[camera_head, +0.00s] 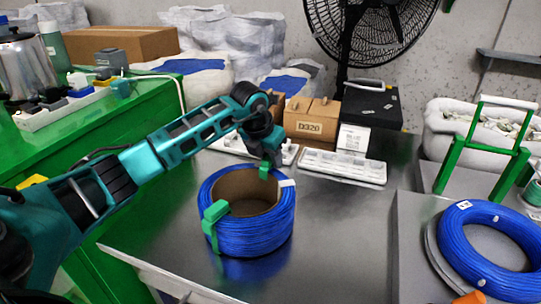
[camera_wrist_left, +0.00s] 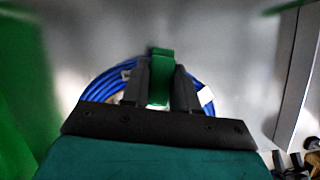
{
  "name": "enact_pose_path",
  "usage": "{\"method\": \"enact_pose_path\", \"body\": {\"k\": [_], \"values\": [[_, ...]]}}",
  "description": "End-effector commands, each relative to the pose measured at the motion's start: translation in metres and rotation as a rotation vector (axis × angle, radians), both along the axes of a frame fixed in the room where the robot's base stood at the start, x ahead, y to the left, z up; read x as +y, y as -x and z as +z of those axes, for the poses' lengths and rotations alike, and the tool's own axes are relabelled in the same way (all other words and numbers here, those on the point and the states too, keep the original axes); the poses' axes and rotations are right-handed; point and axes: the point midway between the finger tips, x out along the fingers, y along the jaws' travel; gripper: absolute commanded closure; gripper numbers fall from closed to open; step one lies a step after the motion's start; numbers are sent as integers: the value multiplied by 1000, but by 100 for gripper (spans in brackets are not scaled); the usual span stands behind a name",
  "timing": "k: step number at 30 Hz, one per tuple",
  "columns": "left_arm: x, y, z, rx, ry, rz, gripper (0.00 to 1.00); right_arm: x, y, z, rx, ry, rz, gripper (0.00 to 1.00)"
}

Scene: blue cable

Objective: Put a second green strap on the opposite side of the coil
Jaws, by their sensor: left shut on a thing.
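The blue cable coil (camera_head: 252,232) stands upright as a ring on the metal table, around a brown cardboard core (camera_head: 243,188). One green strap (camera_head: 211,226) wraps over the coil's near left side. A second green strap (camera_head: 265,170) is at the coil's far side, below my left gripper (camera_head: 266,160). In the left wrist view my left gripper (camera_wrist_left: 161,85) is shut on this green strap (camera_wrist_left: 161,62), with the blue coil (camera_wrist_left: 103,84) behind it. I cannot tell whether this strap is fully seated on the coil. My right gripper is not in view.
A second blue coil (camera_head: 490,248) lies on the right, near a green frame (camera_head: 487,145). White trays (camera_head: 342,167), cardboard boxes (camera_head: 311,119), a black box (camera_head: 370,106) and a fan (camera_head: 372,35) stand behind. The metal table (camera_head: 340,235) is clear right of the coil.

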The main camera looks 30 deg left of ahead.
Motion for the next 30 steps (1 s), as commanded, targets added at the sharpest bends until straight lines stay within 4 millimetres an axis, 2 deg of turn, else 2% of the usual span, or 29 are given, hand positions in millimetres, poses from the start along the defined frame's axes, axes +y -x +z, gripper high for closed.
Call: {"method": "enact_pose_path", "body": {"k": [19,30], "values": [[0,0,-8,1,-1,0,98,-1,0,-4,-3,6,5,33],[0,0,1,0,0,0,98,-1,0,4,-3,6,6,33]]}}
